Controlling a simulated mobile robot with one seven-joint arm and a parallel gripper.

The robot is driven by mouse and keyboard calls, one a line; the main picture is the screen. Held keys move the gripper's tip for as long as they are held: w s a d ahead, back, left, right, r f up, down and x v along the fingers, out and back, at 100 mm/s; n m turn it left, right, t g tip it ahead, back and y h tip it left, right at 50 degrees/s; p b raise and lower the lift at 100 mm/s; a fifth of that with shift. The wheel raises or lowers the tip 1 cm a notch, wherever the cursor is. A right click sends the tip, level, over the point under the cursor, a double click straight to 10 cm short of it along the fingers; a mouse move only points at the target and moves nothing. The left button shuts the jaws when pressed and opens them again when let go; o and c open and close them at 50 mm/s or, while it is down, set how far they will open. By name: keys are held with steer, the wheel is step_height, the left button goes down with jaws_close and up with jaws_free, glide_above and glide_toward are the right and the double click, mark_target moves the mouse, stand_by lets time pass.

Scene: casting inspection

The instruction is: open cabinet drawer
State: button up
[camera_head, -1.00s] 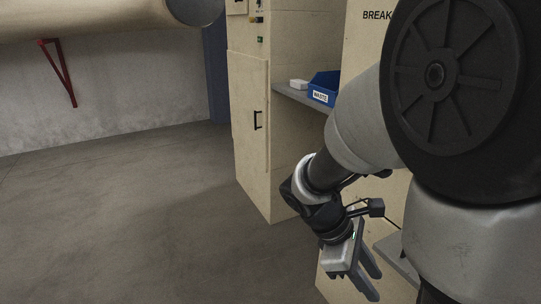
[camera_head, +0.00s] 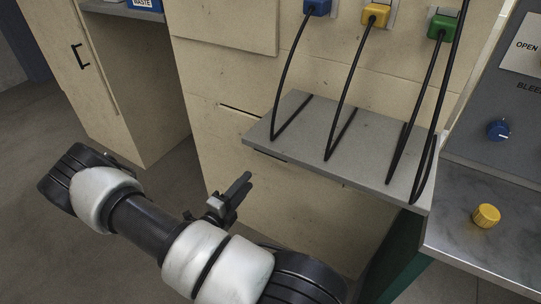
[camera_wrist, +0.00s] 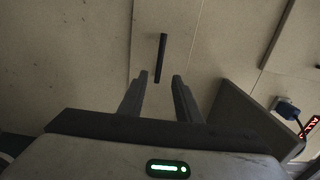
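The beige cabinet (camera_head: 215,140) stands in front of me, with panel seams on its face. In the wrist view, a dark bar handle (camera_wrist: 161,58) is on the beige front (camera_wrist: 215,60), just beyond my fingertips. My gripper (camera_wrist: 159,77) is open, its two fingers apart with nothing between them. The handle lines up roughly with the gap between the fingers and appears apart from them. In the head view, my gripper (camera_head: 243,184) is in front of the cabinet's lower part, below the grey shelf. I cannot clearly make out the handle there.
A grey shelf (camera_head: 385,145) juts out above my gripper, with black cables hanging onto it from blue, yellow and green plugs (camera_head: 376,14). A metal bench (camera_head: 460,245) with a yellow knob (camera_head: 486,215) is at right. Another cabinet (camera_head: 100,95) stands at left. Floor shows at lower left.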

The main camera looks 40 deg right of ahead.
steer(key=b+x, duration=0.2)
steer(key=x, duration=1.4)
steer(key=shift+d+b, duration=0.15)
steer(key=shift+b, duration=0.2)
jaws_close()
